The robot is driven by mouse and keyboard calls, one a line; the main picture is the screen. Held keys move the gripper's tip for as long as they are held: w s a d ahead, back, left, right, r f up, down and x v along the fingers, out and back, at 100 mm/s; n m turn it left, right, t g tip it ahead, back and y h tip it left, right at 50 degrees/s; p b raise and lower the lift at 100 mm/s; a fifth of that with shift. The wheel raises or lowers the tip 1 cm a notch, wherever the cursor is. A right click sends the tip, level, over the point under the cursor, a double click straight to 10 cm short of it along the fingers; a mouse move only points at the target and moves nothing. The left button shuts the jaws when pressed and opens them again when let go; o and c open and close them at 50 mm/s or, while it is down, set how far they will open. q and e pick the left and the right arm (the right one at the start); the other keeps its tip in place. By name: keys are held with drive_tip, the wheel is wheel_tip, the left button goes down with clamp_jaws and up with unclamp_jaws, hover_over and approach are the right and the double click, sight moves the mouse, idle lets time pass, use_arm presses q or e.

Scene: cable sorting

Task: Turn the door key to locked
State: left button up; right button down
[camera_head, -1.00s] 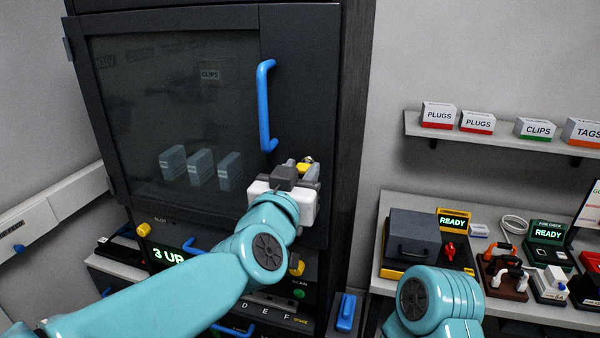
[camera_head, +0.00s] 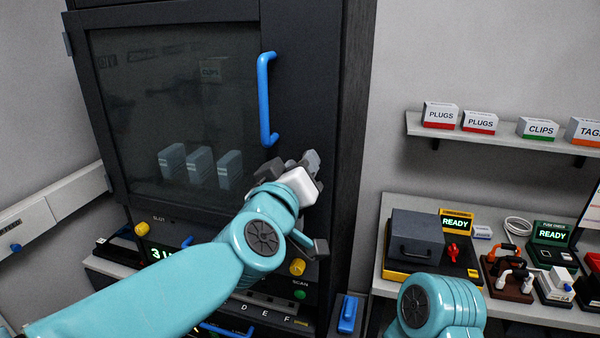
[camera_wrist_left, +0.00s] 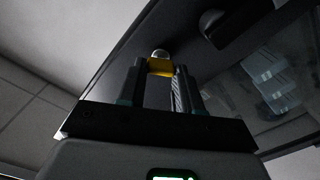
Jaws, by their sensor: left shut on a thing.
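The dark cabinet door (camera_head: 300,100) with its window and blue handle (camera_head: 266,100) looks shut. My left gripper (camera_head: 304,163) is at the door's right edge, below the handle, and is rolled to a tilt. In the left wrist view its two fingers (camera_wrist_left: 160,80) are shut on the yellow door key (camera_wrist_left: 160,67). A round silver lock (camera_wrist_left: 160,53) shows just beyond the key. In the head view the gripper hides the key and lock. My right gripper is out of view; only a teal part of that arm shows.
Below the door is a panel with yellow knobs (camera_head: 297,267), a green button (camera_head: 299,294) and a partly covered green display. A bench (camera_head: 385,255) at right holds several devices. A wall shelf (camera_head: 500,139) carries labelled boxes.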

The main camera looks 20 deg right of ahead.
use_arm(q)
drive_tip(key=n+b, duration=0.3)
drive_tip(key=n, duration=0.8)
drive_tip(key=shift+a+f, duration=0.1)
drive_tip(key=shift+f, duration=0.05)
drive_tip(key=shift+n, duration=0.3)
drive_tip(key=o, duration=1)
drive_tip(key=shift+w, duration=0.1)
drive_tip(key=shift+o, duration=0.2)
